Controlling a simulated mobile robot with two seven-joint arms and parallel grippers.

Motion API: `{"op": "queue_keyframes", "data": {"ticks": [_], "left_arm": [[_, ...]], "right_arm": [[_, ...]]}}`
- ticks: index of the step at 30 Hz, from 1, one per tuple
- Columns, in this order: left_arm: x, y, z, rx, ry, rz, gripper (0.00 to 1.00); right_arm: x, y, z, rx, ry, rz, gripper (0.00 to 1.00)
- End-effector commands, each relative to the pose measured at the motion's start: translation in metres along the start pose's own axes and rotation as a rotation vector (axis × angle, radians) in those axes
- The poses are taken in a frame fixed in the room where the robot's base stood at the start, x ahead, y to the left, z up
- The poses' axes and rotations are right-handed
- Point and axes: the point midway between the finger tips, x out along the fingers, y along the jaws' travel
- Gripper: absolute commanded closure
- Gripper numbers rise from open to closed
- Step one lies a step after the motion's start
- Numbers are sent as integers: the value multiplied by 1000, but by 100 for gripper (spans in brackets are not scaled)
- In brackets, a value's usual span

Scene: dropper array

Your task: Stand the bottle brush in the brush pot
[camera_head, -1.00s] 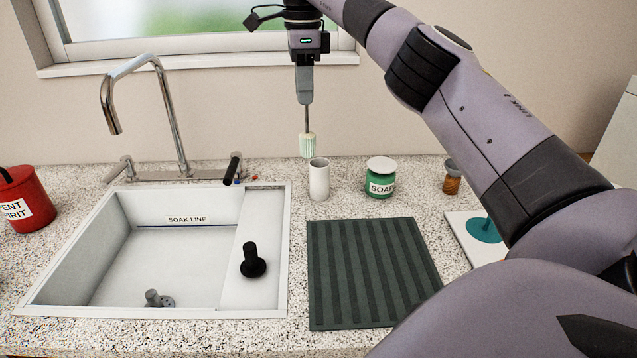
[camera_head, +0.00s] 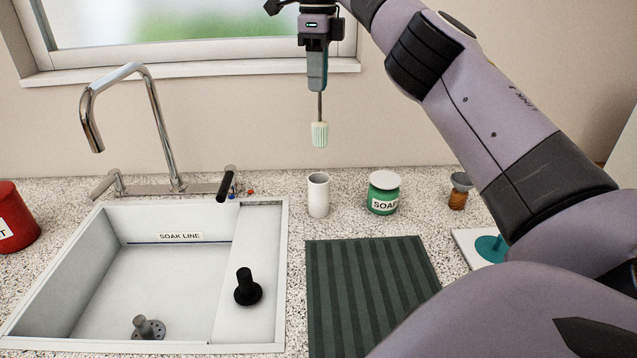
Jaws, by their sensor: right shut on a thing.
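The bottle brush (camera_head: 319,134) hangs upright, its pale green and white bristle head down on a thin dark stem. My right gripper (camera_head: 317,84) is shut on the upper end of the brush, high in front of the wall. The brush pot (camera_head: 318,195), a white cylinder open at the top, stands on the counter behind the mat. The brush head is above the pot's mouth in the picture, with a clear gap between them. My left gripper is not in view.
A dark striped mat (camera_head: 370,290) lies in front. A red can (camera_head: 14,217) stands far left.

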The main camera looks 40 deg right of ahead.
Motion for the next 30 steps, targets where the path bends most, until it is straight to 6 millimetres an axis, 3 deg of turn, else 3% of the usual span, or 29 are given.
{"op": "queue_keyframes", "data": {"ticks": [8, 16, 25, 30], "left_arm": [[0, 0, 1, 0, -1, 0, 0], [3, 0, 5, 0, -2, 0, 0], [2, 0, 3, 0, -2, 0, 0], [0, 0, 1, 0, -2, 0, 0]], "right_arm": [[38, 0, -1, -1, 3, 2, 100], [101, 0, -2, 0, 2, 3, 100], [131, 0, -1, 1, 1, 2, 100], [158, 0, -1, 2, 2, 3, 100]]}}
